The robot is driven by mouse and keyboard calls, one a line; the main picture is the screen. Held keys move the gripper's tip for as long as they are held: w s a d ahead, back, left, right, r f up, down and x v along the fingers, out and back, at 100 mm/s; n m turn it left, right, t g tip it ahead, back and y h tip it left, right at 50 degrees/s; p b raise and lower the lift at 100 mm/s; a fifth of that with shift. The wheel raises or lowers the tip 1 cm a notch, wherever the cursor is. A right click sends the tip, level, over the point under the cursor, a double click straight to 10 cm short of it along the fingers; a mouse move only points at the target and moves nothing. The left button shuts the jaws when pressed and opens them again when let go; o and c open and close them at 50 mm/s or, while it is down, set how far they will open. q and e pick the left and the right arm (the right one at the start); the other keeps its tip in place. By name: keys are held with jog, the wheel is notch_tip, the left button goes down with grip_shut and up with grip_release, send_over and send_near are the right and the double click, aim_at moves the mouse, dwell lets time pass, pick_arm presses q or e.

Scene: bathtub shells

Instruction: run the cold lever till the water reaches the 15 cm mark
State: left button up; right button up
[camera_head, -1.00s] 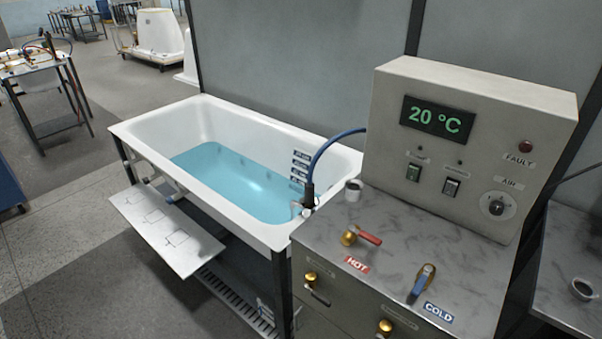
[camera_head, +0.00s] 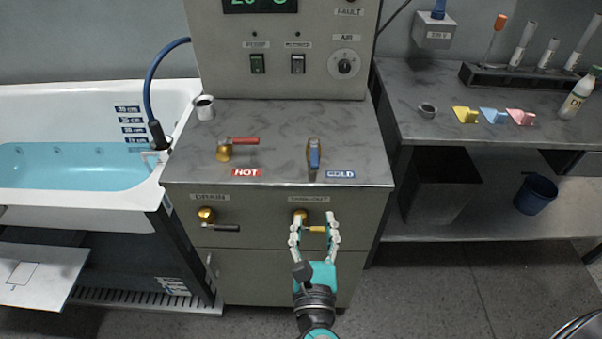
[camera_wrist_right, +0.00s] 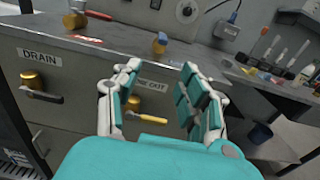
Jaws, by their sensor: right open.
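The blue cold lever (camera_head: 314,155) on the console top points toward the front edge, beside the COLD label (camera_head: 340,174). The red hot lever (camera_head: 243,141) points right. Blue water (camera_head: 75,168) stands in the white tub (camera_head: 178,97), below several dark level labels (camera_head: 130,120) whose numbers are too small to read surely. My right gripper (camera_head: 314,222) is open in front of the console, below the cold lever. A yellow-handled brass valve (camera_head: 300,216) is at its fingertips; the yellow handle shows between the fingers in the right wrist view (camera_wrist_right: 150,118). My left gripper is out of view.
A drain valve (camera_head: 207,215) with a dark handle is left on the console front. The right bench (camera_head: 405,85) holds coloured wedges and a rack; a blue bucket (camera_head: 535,194) stands below.

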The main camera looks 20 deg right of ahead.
jog(key=p, duration=0.2)
send_near(314, 165)
jog(key=x, duration=0.3)
jog(key=f+p+x, duration=0.1)
jog(key=x, duration=0.6)
jog(key=shift+w+d+f+p, duration=0.15)
jog(key=shift+w+p, duration=0.15)
jog(key=shift+w+d, duration=0.1)
jog(key=shift+w, duration=0.3)
jog(key=c, duration=0.7)
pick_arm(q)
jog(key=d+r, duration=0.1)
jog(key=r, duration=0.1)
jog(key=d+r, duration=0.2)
pick_arm(e)
grip_shut()
